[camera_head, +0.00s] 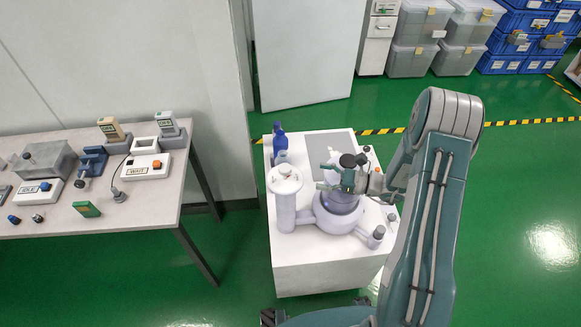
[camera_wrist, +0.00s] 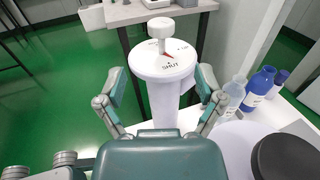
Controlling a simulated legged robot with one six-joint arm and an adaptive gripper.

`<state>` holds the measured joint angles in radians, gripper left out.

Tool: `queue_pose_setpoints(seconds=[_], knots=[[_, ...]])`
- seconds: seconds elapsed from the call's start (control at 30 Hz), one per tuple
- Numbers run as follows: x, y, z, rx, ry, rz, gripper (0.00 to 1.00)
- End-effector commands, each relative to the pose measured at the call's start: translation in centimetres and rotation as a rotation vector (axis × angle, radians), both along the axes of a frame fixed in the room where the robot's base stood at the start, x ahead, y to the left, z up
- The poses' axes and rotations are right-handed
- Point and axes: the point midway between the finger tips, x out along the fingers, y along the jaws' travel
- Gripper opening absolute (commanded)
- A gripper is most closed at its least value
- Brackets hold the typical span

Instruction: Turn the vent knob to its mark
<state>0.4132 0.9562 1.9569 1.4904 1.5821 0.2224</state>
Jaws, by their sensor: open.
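The vent knob (camera_wrist: 161,32) is a white cap on a short stem above a round white dial plate (camera_wrist: 145,66). The plate reads SHUT and carries a small red mark near the stem; the knob's exact setting is too small to tell. In the head view the knob (camera_head: 285,170) tops a white post (camera_head: 286,208) on the left of a white cabinet. My gripper (camera_wrist: 160,88) is open and empty, its two fingers apart to the left and right of the post in the wrist view. In the head view my gripper (camera_head: 322,177) is right of the post, fingers pointing toward it.
Blue bottles (camera_wrist: 258,88) and a pale bottle (camera_wrist: 230,95) stand right of the post in the wrist view. A round vessel (camera_head: 338,215) adjoins the post on the cabinet (camera_head: 325,262). A table (camera_head: 145,207) with several testers stands left, across a gap.

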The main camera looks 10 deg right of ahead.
Motion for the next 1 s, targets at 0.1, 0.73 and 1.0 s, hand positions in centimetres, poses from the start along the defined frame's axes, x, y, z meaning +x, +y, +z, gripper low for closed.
queue_pose_setpoints(seconds=[0.1, 0.73, 1.0], knots=[[0.3, 0.3, -0.2, 0.013, 0.003, -0.011, 0.87], [3.5, 9.5, -0.2, 0.008, 0.002, -0.007, 0.87], [3.8, 10.1, -0.1, 0.008, 0.002, -0.010, 0.87]])
